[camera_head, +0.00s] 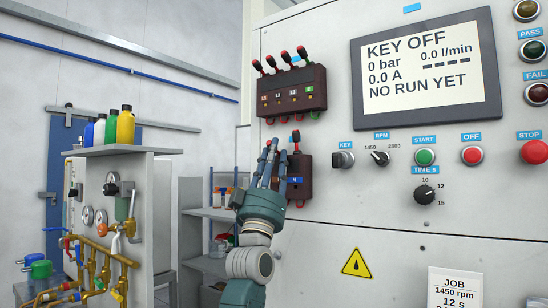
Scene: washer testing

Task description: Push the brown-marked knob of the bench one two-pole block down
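The two-pole block (302,178) is a dark brown box on the grey panel, below a larger block. One of its knobs, black with a red tip (296,138), stands up at its top right. Its left part, with any knob there, is largely hidden behind my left gripper (272,156). I cannot make out a brown mark. My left gripper points up, its fingertips overlapping the block's upper left in the picture. Whether it touches a knob, and how far apart its fingers are, I cannot tell. My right gripper is not in view.
The larger block (290,92) with several red-tipped levers sits just above. A key switch (343,159), dials, buttons and a screen (425,70) reading KEY OFF are to the right. A pipe stand (150,215) and shelves (205,214) are on the left.

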